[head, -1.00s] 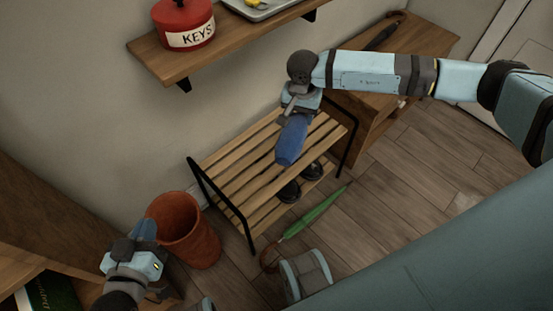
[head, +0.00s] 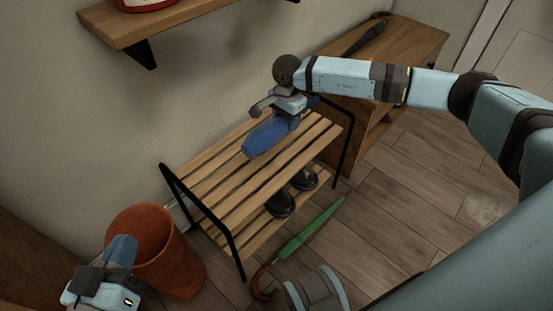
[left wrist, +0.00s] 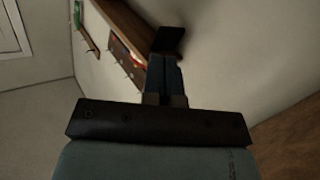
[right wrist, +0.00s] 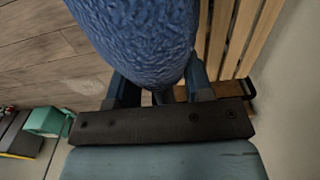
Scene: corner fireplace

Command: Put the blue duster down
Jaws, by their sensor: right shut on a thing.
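The blue duster (head: 267,138) is in my right gripper (head: 291,108), over the top slats of the wooden shoe rack (head: 232,183). Its fluffy head points down and left in the head view; I cannot tell whether it touches the slats. In the right wrist view the blue head (right wrist: 140,35) fills the top middle, between and beyond the fingers (right wrist: 158,92). The handle is mostly hidden. My left gripper (head: 122,250) is in front of the terracotta bin, empty, and its fingers (left wrist: 163,75) look closed together in the left wrist view.
The terracotta bin (head: 172,265) stands left of the rack. Dark shoes (head: 281,204) sit on the lower shelf. A green umbrella (head: 298,240) lies on the floor in front. A wooden bench (head: 410,45) with a dark umbrella (head: 366,38) stands behind right. A wall shelf (head: 190,22) hangs above.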

